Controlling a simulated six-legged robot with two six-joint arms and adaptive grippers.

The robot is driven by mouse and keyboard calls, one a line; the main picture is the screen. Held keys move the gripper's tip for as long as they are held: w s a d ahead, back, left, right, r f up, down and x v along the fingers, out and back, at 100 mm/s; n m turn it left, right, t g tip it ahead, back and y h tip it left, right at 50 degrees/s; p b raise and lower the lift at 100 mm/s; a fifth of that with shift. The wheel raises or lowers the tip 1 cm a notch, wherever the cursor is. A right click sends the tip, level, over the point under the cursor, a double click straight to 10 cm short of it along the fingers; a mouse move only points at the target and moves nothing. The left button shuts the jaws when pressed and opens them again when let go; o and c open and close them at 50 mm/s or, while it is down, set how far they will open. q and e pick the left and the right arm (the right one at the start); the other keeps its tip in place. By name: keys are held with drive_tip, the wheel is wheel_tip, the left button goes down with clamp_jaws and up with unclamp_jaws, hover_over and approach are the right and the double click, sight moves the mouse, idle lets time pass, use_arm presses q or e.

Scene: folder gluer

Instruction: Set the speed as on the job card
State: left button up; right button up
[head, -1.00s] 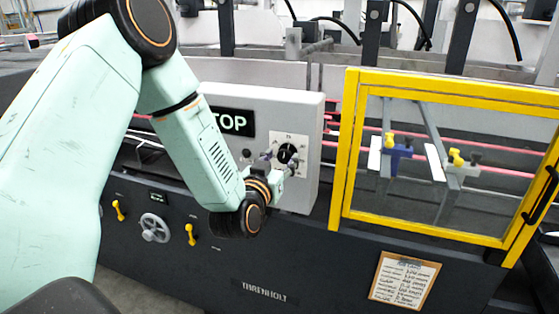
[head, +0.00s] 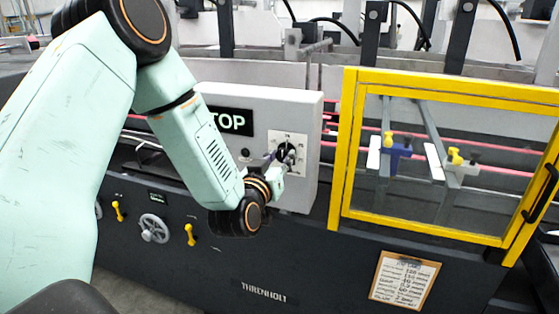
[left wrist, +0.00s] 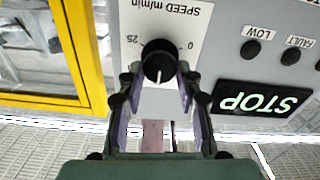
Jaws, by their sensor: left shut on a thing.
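The black speed knob (left wrist: 159,58) sits on a white plate (left wrist: 180,20) marked "SPEED m/min" with 0 and 25, upside down in the left wrist view. Its white line points down in that picture. In the head view the knob (head: 287,150) is partly covered by my gripper. My left gripper (head: 281,160) is shut on the knob, its two fingers on either side of it in the left wrist view (left wrist: 159,80). The job card (head: 404,281) hangs on a clipboard at the lower right; its handwriting is too small to read surely. My right gripper is not in view.
A lit STOP display (head: 230,121) is on the grey control box (head: 306,125). A yellow-framed guard (head: 348,150) stands close to the right of it. A handwheel (head: 153,228) and yellow levers (head: 190,235) are on the dark panel below.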

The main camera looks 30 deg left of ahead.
use_arm(q)
drive_tip(key=o, duration=1.1)
drive_tip(key=shift+o, duration=0.2)
drive_tip(key=v, duration=0.7)
drive_tip(key=shift+s, duration=0.25)
